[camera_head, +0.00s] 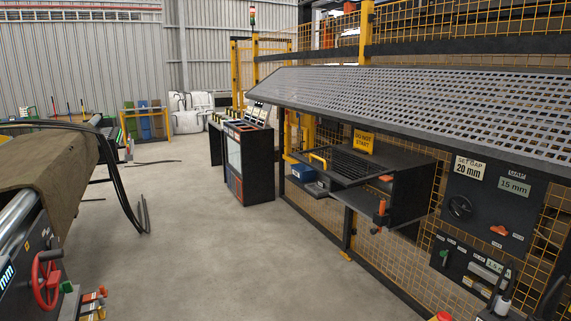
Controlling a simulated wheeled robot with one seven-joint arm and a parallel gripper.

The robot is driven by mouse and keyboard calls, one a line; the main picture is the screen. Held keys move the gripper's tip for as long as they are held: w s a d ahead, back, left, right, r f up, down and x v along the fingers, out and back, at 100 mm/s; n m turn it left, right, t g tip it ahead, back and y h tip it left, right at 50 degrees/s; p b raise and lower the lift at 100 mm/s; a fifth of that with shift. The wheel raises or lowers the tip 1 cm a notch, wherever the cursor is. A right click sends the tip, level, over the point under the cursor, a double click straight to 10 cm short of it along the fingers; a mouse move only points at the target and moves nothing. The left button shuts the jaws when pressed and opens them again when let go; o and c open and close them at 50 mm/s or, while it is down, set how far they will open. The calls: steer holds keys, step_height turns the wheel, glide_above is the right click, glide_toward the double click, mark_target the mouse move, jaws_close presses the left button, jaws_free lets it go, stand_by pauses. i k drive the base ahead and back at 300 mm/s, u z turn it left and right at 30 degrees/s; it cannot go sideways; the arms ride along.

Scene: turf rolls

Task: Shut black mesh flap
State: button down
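The black mesh flap (358,163) is right of centre, on a black box (412,188) mounted at the yellow mesh fence. It stands open, roughly level, sticking out to the left from the box. A yellow handle (318,160) is at its outer left edge. The box's opening is partly hidden from this angle. A yellow "do not start" sign (364,141) hangs behind the flap. I cannot make out my gripper in this view.
A grey perforated panel (430,105) juts out above the flap. Black control panels (488,205) are at right. A dark console (248,158) stands beyond the flap. A turf roll machine (45,180) is at left. The concrete floor (205,250) between is clear.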

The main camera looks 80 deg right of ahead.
mark_target(347, 183)
steer(key=i, duration=0.25)
steer(key=z, duration=2.55)
steer(key=i, duration=3.05)
steer(key=z, duration=0.1)
